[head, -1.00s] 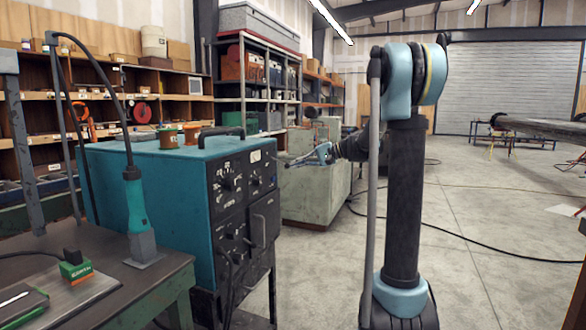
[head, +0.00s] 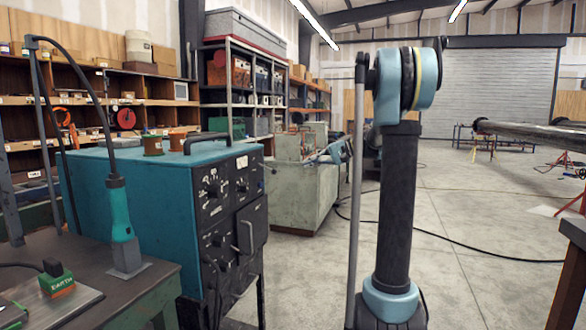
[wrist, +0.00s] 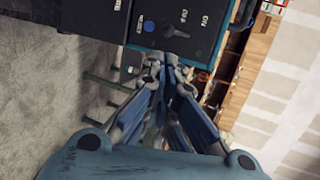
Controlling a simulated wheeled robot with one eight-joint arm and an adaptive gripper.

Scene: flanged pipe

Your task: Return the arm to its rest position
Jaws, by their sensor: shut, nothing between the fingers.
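My arm stands upright in the head view, with a dark column-like link (head: 400,205) and a blue joint (head: 405,80) at its top. My gripper (head: 312,160) is partly behind this arm and points left toward the teal welding machine (head: 120,195). In the wrist view my gripper (wrist: 165,75) has its blue fingers together, shut and empty. Beyond the fingertips is the machine's dark control panel (wrist: 185,25) with knobs. I cannot tell the exact gap between fingertips and panel, but no contact shows.
A workbench (head: 150,290) with a teal-handled torch (head: 120,210) stands at the near left. A grey-green cabinet (head: 295,195) is behind my gripper. A long pipe (head: 535,133) lies on stands at the right. A cable (head: 460,243) crosses the otherwise open floor.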

